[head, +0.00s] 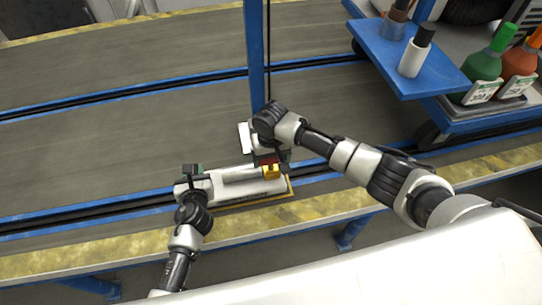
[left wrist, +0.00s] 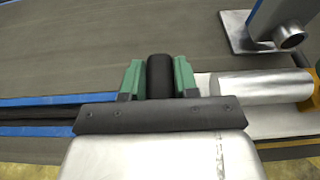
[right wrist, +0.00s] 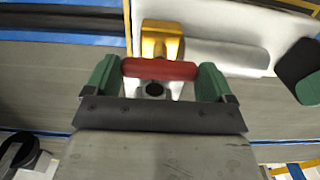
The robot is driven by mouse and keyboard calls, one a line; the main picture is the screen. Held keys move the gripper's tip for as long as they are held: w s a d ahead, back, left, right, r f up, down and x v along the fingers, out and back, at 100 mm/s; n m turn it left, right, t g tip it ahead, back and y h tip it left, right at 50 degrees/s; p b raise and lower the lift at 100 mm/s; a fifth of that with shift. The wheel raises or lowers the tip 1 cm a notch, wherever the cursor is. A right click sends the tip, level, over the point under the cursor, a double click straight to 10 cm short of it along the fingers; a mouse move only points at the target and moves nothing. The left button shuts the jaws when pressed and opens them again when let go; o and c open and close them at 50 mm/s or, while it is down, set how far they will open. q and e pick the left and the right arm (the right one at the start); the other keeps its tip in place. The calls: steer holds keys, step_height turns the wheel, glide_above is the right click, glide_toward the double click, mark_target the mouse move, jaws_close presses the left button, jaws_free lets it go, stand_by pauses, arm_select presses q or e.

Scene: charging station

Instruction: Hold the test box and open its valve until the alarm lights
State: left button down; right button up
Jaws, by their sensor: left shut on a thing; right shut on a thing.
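The test box (head: 232,188) is a pale silver cylinder on a flat base, lying along the near rail of the work surface. It also shows in the left wrist view (left wrist: 262,86) and the right wrist view (right wrist: 225,55). My left gripper (head: 191,170) is shut on an upright black grip (left wrist: 160,76) at its left end. A yellow valve body (right wrist: 162,40) is at its right end, with a red handle (right wrist: 160,69) across it. My right gripper (head: 270,160) is shut on that handle. I cannot identify an alarm light.
A blue post (head: 256,55) with a dark cable rises behind the box. A silver plate with a short tube (left wrist: 285,38) stands behind the cylinder. A blue cart (head: 425,75) with bottles (head: 484,66) is at the upper right. The surface left of the box is clear.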

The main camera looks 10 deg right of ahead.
steer(key=shift+n, duration=0.3)
steer(key=n, duration=0.3)
steer(key=shift+n, duration=0.4)
steer(key=n, duration=0.3)
steer(key=shift+r+n, duration=0.1)
steer(key=shift+n, duration=0.2)
steer(key=n, duration=0.3)
steer(key=shift+n, duration=2.2)
steer(key=o, duration=0.7)
steer(key=shift+o, duration=0.2)
